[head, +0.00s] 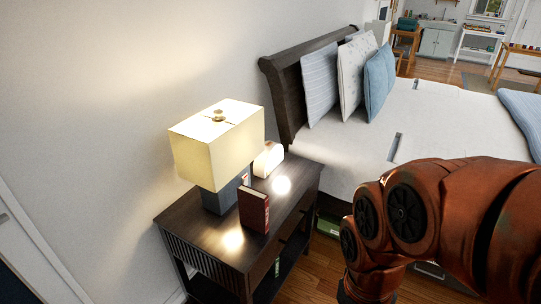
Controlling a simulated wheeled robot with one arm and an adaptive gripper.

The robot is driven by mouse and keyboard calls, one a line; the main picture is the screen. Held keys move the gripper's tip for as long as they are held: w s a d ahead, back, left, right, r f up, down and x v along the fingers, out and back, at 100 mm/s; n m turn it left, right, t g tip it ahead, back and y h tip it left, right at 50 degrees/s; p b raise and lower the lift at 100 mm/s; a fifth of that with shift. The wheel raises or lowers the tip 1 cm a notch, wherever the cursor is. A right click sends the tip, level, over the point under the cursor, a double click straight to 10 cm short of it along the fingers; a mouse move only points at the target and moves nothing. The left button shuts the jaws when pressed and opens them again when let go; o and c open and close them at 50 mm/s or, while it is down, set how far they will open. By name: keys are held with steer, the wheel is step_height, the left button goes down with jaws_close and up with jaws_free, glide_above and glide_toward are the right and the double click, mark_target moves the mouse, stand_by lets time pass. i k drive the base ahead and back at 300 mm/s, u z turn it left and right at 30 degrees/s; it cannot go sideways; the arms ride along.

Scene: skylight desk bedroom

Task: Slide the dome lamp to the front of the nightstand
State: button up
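A dark wooden nightstand (187,223) stands against the wall beside the bed. A small, pale, rounded, glowing object (268,159), which looks like the dome lamp, sits toward the back right of its top, close to the headboard. A larger lamp with a boxy cream shade (217,145) and dark base stands to its left, lit. A red book (254,210) stands upright in front of that lamp's base. My orange arm enters at the lower right, apart from the nightstand. My gripper is not in view.
Bright spots on the nightstand top look like reflections. The top's front and right parts look largely bare. The bed (440,125) with a dark headboard (306,90) and several pillows adjoins on the right. Wooden floor (322,262) shows between nightstand and arm.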

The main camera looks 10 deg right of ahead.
mark_target(269, 158)
steer(key=z, duration=1.2)
steer(key=i, duration=2.1)
steer(key=u, duration=3.45)
